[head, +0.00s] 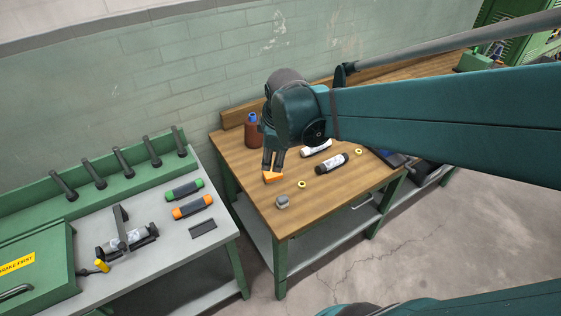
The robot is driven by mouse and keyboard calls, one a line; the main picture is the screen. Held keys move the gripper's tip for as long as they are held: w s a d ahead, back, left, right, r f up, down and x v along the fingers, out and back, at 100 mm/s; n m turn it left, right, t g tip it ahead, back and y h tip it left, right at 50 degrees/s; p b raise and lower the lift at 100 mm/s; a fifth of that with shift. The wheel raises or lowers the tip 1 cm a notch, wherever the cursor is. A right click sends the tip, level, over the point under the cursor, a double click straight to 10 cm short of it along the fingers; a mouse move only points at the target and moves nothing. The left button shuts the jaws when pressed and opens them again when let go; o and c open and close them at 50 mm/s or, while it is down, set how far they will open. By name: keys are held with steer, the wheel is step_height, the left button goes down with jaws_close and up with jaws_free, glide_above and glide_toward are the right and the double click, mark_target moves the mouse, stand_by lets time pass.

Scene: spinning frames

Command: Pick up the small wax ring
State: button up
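Two small pale yellow rings lie on the wooden bench top: one ring (302,184) near the middle front, the other ring (358,152) farther right, past the black cylinder. Either could be the wax ring; I cannot tell which is smaller. My gripper (272,168) points down at the bench's left part, left of the nearer ring and apart from it. Its two fingers show a narrow gap. An orange wedge-shaped block (272,178) is right at the fingertips; whether they touch or hold it is unclear.
On the wooden bench (325,195) are a brown bottle (252,131), a white cylinder (316,148), a black cylinder with a pale label (332,162) and a grey nut-like piece (282,202). A green-edged bench (212,255) with tubes stands left, across a gap.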

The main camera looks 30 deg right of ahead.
steer(key=w+d+f+n+g+b, duration=0.1)
steer(key=w+d+f+n, duration=0.15)
steer(key=d+f, duration=0.2)
steer(key=w+d+f+n+g, duration=0.1)
steer(key=w+d+f+n, duration=0.1)
steer(key=d+f+n, duration=0.25)
steer(key=n+g+b, duration=0.1)
steer(key=n+g, duration=0.1)
steer(key=n, duration=0.2)
glide_toward(302, 181)
steer(key=shift+s+f+n+y, duration=0.25)
steer(key=shift+s+n+y, duration=0.05)
steer(key=shift+s+y, duration=0.15)
steer(key=shift+f, duration=1.3)
steer(key=shift+f, duration=0.15)
steer(key=shift+s+f+b, duration=0.15)
steer(key=shift+f+b, duration=0.2)
steer(key=shift+f, duration=2.1)
steer(key=c, duration=0.7)
